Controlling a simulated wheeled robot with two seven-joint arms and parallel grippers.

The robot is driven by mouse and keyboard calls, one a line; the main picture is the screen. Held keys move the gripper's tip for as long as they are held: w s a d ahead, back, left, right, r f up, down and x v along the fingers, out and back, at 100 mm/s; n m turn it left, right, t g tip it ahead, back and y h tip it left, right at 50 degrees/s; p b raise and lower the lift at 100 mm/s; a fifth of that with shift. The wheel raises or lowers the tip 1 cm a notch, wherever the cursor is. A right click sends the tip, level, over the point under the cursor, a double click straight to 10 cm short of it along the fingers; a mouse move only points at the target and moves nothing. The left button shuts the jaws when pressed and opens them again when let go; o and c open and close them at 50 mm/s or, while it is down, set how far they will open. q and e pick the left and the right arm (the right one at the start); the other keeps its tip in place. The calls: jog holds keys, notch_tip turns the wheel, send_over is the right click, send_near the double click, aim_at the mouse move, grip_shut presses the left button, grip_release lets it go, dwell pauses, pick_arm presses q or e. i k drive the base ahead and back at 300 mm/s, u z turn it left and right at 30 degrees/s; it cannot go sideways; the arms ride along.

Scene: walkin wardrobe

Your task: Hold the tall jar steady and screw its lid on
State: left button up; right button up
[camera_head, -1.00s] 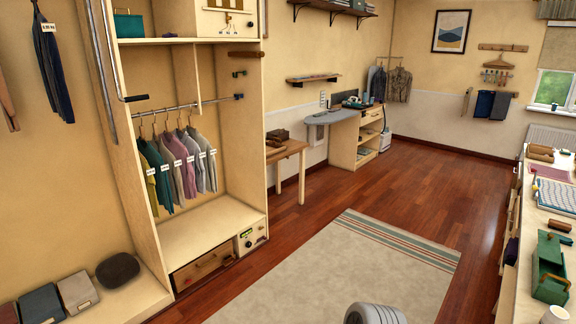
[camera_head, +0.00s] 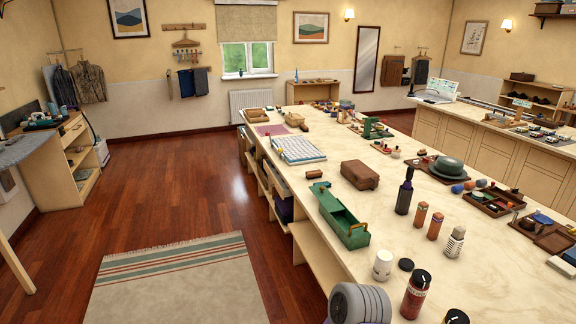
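Several upright containers stand at the near end of the long pale worktop (camera_head: 465,265). One is a short white jar (camera_head: 383,265); a flat dark disc (camera_head: 406,264), which looks like a lid, lies just right of it. A taller dark red-brown jar (camera_head: 414,296) with a black top stands nearer. Another black top (camera_head: 456,317) is cut off by the bottom edge. I cannot tell for sure which is the task's tall jar. Neither of my grippers is in view.
A green toolbox (camera_head: 340,215), a brown case (camera_head: 360,175), a dark bottle (camera_head: 404,192) and small brown bottles (camera_head: 435,226) stand farther along the worktop. A striped rug (camera_head: 175,285) lies on the floor left of it. The wooden floor (camera_head: 190,190) beyond is clear.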

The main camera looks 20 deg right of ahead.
aim_at(383, 264)
jog(key=z, duration=0.9)
jog(key=i, duration=0.9)
jog(key=z, duration=0.55)
